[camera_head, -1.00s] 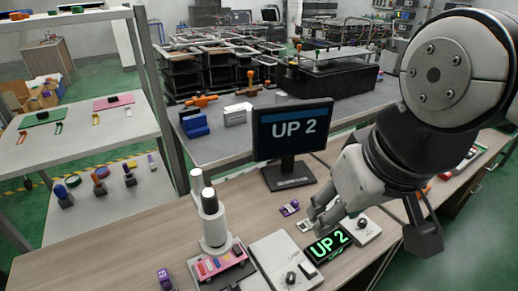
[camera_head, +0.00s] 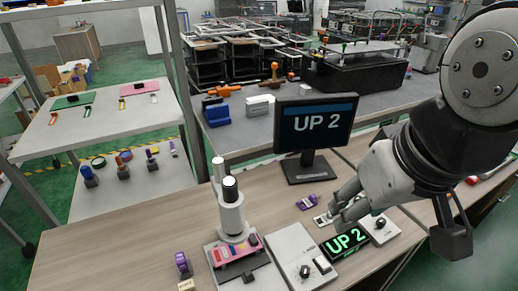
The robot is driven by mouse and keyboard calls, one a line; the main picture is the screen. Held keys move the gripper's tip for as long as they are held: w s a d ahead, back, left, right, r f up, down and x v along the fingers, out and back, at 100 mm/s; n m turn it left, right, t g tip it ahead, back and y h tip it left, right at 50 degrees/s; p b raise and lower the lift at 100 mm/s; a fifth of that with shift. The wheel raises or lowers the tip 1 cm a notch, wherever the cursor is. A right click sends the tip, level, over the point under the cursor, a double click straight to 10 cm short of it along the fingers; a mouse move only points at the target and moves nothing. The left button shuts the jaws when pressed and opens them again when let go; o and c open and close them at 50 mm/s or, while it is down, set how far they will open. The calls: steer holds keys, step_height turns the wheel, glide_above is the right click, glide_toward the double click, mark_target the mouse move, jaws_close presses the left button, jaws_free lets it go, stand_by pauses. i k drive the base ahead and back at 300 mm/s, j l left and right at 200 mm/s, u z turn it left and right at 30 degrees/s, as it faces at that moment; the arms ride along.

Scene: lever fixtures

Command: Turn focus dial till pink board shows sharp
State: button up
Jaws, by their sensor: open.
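The pink board (camera_head: 236,252) lies on the dark stage under the white microscope (camera_head: 231,210). A light box (camera_head: 283,250) right of the microscope carries a black dial (camera_head: 305,270) and a small switch (camera_head: 322,265). A second box at the right carries another dark dial (camera_head: 381,223). I cannot tell which is the focus dial. My gripper (camera_head: 339,210) is open above the desk, left of the right-hand dial and behind the green display. Its fingertips look apart from both dials.
A shelf (camera_head: 100,125) stands at the left. The left desktop is mostly clear.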

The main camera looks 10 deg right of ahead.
mark_target(305, 273)
steer(key=k, duration=0.2)
steer(key=k+j+z, duration=0.1)
steer(key=z, duration=1.05)
steer(key=k+j, duration=0.05)
